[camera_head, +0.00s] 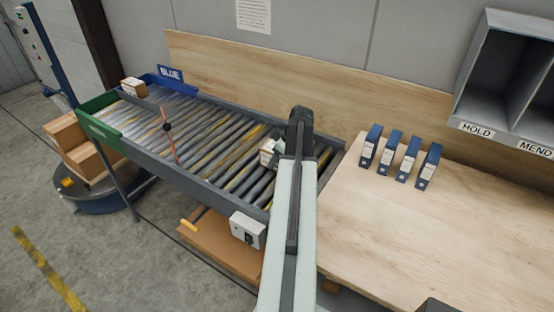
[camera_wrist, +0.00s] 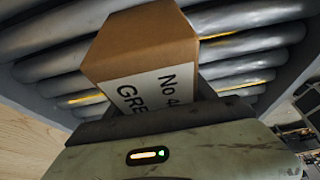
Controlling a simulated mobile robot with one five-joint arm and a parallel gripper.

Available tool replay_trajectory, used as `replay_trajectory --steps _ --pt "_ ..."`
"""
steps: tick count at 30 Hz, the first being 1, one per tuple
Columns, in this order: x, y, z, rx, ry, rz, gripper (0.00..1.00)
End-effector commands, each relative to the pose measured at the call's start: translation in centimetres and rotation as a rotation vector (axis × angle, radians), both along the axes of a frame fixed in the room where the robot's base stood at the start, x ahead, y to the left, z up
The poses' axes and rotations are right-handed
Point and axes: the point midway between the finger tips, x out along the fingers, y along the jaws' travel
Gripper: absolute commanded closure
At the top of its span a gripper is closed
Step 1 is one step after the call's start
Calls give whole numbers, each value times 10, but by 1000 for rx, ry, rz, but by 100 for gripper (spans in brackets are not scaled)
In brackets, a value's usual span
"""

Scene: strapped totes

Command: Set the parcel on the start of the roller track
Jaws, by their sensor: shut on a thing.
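The parcel (camera_wrist: 150,50) is a small brown box with a white label; the readable part says "No 4" and "GRE". My gripper (camera_wrist: 150,110) is shut on it in the wrist view, with the rollers behind it. In the head view the parcel (camera_head: 267,152) shows partly beside my gripper (camera_head: 280,152), over the near right end of the roller track (camera_head: 215,192). My arm hides part of that end. I cannot tell whether the parcel touches the rollers.
Another box (camera_head: 132,87) sits at the track's far left end by the BLUE sign (camera_head: 170,73). A thin red-and-black upright (camera_head: 170,135) stands at the track. Several blue binders (camera_head: 392,150) stand on the wooden bench (camera_head: 400,235). HOLD and MEND cubbies (camera_head: 510,75) hang above.

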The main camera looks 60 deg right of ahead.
Motion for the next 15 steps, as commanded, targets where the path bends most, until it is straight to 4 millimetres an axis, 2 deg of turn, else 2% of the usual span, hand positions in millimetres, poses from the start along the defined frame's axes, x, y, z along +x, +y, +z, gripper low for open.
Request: replay_trajectory --steps 6,7,8,9,15 --pt "-1 -1 -2 0 -1 -2 100" --pt "-1 -1 -1 0 0 -2 28" --pt "-1 -1 -1 0 0 -2 20" --pt "-1 -1 -1 0 0 -2 15" --pt "-1 -1 -1 0 0 -2 15"
